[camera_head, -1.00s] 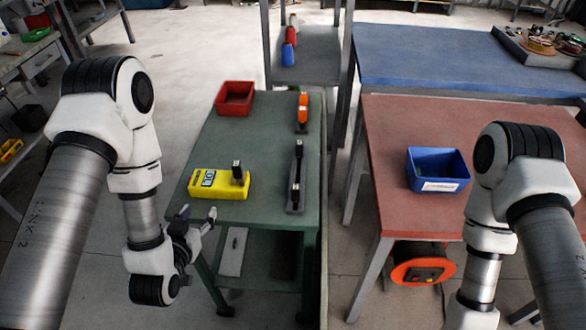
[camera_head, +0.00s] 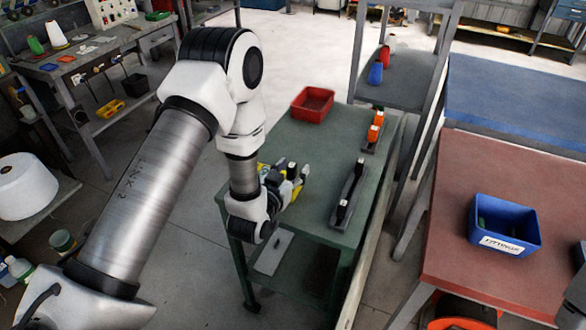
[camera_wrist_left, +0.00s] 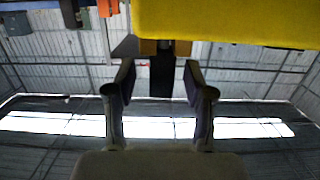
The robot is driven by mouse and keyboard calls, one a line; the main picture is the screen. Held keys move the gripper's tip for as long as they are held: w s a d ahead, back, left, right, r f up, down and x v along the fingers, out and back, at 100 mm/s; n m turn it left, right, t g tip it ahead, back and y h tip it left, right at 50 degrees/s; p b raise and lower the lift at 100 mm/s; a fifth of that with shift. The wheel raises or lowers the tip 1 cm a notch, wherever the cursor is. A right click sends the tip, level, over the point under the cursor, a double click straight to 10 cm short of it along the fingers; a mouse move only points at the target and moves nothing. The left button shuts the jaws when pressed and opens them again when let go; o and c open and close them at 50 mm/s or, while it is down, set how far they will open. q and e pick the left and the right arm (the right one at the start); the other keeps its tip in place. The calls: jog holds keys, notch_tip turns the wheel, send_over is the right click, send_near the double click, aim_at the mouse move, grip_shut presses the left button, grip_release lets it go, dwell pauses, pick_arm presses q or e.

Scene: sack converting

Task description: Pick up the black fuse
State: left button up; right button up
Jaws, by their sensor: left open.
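The black fuse (camera_wrist_left: 162,78) shows in the left wrist view between and beyond my two fingertips, beside the yellow meter (camera_wrist_left: 225,22). In the head view the yellow meter (camera_head: 262,167) is mostly hidden behind my left wrist, on the green table (camera_head: 325,150). My left gripper (camera_head: 301,180) is over the table's near left part, close to the fuse, with its fingers apart. It also shows open in the left wrist view (camera_wrist_left: 158,82). I cannot tell whether a finger touches the fuse.
A dark holder (camera_head: 348,195) with black upright parts stands right of my left gripper. Behind are an orange-topped holder (camera_head: 373,132) and a red bin (camera_head: 313,104). A blue bin (camera_head: 503,226) sits on the red table (camera_head: 450,180) at right. The green table's middle is clear.

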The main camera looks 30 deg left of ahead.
pick_arm(q)
jog(key=shift+w+a+f, duration=0.1)
jog(key=shift+w+a, duration=0.05)
jog(key=shift+a, duration=0.05)
jog(key=shift+d, duration=0.1)
grip_shut()
pick_arm(e)
jog(key=shift+a, duration=0.1)
jog(key=shift+r, duration=0.15)
